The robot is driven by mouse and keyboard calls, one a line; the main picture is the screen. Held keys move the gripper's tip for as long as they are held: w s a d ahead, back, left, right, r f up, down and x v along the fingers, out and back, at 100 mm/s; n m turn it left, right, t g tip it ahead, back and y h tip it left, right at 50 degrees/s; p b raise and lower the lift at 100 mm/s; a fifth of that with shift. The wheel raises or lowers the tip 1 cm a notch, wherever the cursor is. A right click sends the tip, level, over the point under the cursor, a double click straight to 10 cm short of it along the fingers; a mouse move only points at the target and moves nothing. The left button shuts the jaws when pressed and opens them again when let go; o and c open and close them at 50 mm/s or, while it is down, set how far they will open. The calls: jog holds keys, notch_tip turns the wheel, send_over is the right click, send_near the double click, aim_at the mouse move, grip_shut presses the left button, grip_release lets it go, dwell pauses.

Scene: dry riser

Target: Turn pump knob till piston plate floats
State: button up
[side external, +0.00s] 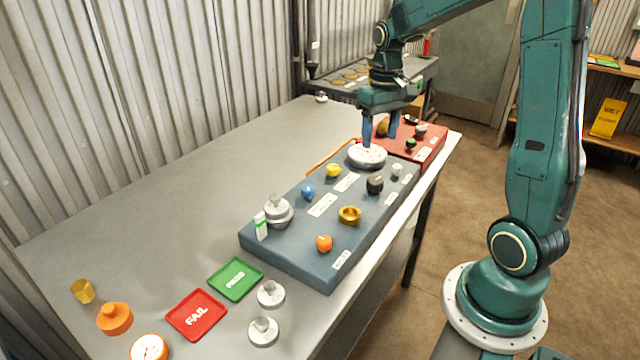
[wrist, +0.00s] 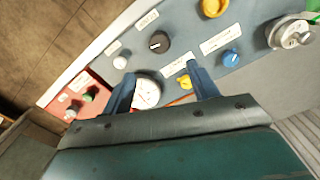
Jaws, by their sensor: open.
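A blue-grey panel (side external: 290,251) on the table carries several knobs: black (side external: 375,184), blue (side external: 308,191), yellow (side external: 333,170), orange (side external: 324,243) and small white (side external: 397,170). A gold ring-shaped knob (side external: 350,215) is there too. The labels are too small to read, so I cannot tell which is the pump knob. A stacked metal plate (side external: 277,210), perhaps the piston plate, sits at the panel's near left end; I cannot tell whether it floats. My gripper (side external: 380,140) is open and empty above a round white dial (side external: 367,156), which shows between the fingers (wrist: 160,72) in the wrist view.
A red panel (side external: 437,138) with small knobs adjoins the far end. A green PASS tray (side external: 235,279), a red FAIL tray (side external: 196,315), two metal weights (side external: 271,293) and orange pieces (side external: 115,318) lie at the near end. The table's left side is clear.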

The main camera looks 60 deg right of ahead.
aim_at(375, 180)
notch_tip(375, 180, down, 12)
jog(key=shift+r, duration=0.1)
dwell(0.5)
jog(key=c, duration=1)
